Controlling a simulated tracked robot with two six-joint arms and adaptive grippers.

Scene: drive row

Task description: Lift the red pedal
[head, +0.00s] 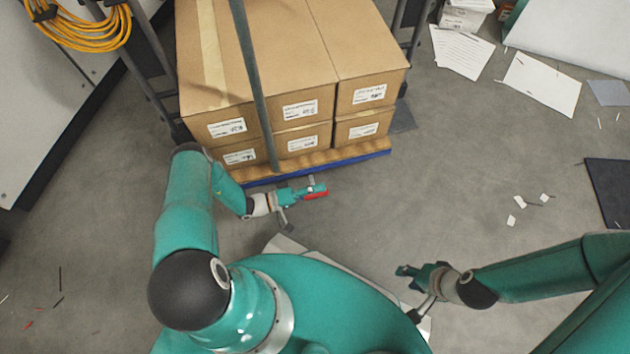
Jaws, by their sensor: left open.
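The red pedal (316,194) is a small red piece in front of the blue lower edge of the loaded pallet. My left gripper (304,190) is open with its fingertips right at the pedal. The gripper hides part of the pedal, and I cannot tell whether they touch. My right gripper (405,271) is well away to the lower right, low over my base, with nothing seen in it. Its fingers are too small to tell open from shut.
Stacked cardboard boxes (300,60) stand on the blue-edged pallet (345,160) behind the pedal. A grey upright pole (252,80) stands before them. A yellow cable coil (95,30) hangs at upper left. Papers (541,84) litter the floor at right. Floor right of the pedal is clear.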

